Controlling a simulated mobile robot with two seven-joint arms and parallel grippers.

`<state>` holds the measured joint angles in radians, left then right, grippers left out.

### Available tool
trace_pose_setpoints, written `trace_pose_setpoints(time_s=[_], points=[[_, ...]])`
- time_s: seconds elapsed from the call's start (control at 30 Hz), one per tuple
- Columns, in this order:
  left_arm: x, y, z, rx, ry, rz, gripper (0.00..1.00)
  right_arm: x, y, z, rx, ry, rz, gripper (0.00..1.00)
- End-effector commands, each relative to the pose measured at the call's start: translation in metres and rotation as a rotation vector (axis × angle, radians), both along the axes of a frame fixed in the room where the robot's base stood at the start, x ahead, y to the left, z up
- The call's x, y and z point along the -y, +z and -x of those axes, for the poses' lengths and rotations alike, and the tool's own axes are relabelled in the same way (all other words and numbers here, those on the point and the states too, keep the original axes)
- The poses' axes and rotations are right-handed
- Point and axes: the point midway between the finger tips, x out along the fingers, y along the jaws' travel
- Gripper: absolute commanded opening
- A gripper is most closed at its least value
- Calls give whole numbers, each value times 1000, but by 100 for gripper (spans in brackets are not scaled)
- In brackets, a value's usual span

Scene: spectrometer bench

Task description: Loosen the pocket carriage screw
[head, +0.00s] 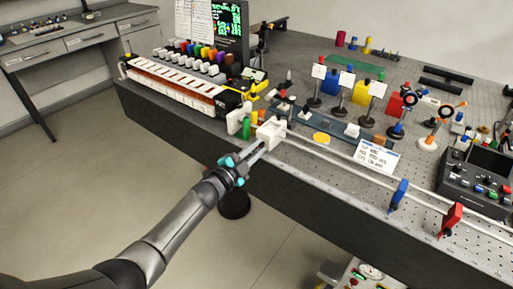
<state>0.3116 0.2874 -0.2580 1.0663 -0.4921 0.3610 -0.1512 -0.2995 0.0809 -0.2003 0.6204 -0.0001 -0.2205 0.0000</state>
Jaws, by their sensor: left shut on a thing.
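The white pocket carriage (271,132) sits on the rail near the front edge of the bench, in the middle of the head view. My left gripper (261,146) reaches in from the lower left. Its fingertips are shut at the near face of the carriage, where the carriage screw would be. The screw itself is hidden between the fingers and too small to make out. My right gripper is not in view.
A long rail (340,162) runs right from the carriage, with a blue holder (399,194) and a red holder (451,218) in front. White and green pieces (236,121) stand close left of the carriage. A printed card (377,155) and several posts crowd behind.

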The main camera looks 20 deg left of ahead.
Motion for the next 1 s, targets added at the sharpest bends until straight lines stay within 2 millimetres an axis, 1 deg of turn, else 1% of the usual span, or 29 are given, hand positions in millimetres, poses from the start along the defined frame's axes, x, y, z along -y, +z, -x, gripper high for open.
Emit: trace_pose_setpoints(time_s=[0.43,0.47,0.7,1.0], points=[[0,0,0,-2,-1,8,0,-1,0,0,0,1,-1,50],[0,0,0,-2,-1,8,23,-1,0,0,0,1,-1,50],[0,0,0,-2,-1,8,50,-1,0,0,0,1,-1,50],[0,0,2,-4,-1,7,50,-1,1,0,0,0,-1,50]])
